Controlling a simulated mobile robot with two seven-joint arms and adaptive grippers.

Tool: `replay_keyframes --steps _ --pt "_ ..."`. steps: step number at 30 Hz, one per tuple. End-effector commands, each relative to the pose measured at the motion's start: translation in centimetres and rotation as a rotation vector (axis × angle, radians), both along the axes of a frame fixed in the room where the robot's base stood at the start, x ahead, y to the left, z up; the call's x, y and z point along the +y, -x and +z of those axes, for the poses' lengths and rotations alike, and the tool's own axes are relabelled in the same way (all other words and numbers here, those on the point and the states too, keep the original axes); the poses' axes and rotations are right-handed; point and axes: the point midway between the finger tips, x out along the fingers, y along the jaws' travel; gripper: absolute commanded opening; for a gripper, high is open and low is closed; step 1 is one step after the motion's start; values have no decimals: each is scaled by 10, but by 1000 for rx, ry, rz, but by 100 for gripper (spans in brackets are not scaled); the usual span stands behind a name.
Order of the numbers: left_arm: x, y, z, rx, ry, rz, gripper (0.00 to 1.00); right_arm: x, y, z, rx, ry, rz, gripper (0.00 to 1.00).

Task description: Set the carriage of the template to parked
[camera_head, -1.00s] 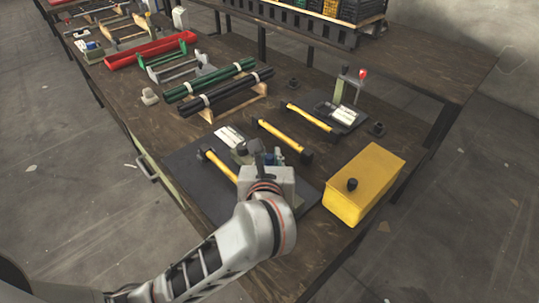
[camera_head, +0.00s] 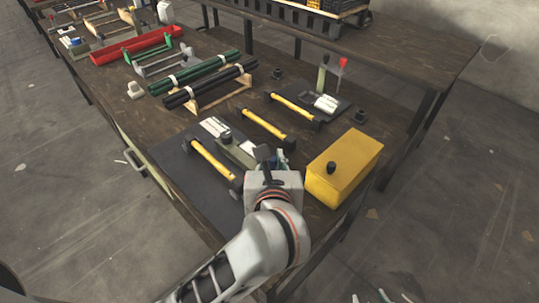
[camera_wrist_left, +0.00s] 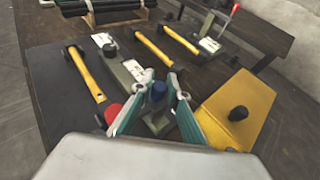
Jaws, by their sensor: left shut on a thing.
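The template is a grey-green bar (camera_head: 236,150) on a dark mat, with a white label beside its far end; it also shows in the wrist view (camera_wrist_left: 128,70). A red knob (camera_wrist_left: 112,113) shows just left of the fingers. My right gripper (camera_head: 382,297) barely shows at the bottom edge, its fingertips apart and empty.
A yellow box (camera_head: 343,168) with a black knob stands close right of my left gripper. Dark tubes (camera_head: 205,90) rest on a wooden rack farther back.

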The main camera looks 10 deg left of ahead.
Motion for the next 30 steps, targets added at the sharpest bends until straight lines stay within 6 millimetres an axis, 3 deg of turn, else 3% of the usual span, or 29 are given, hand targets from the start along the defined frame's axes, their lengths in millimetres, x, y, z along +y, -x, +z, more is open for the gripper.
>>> replay_keyframes --steps 2,3,5,22,30 --pt "-4 2 -2 6 4 -10 0 0 0 0 0 0 0 40" --pt "-4 2 -2 7 5 -11 23 0 0 0 0 0 0 40" --pt "-4 2 -2 6 4 -10 33 0 0 0 0 -1 -1 40" --pt "0 0 -1 3 2 -5 33 0 1 -2 4 2 1 40" --pt "25 -17 -1 0 -2 -4 33 0 3 -7 10 1 0 40"
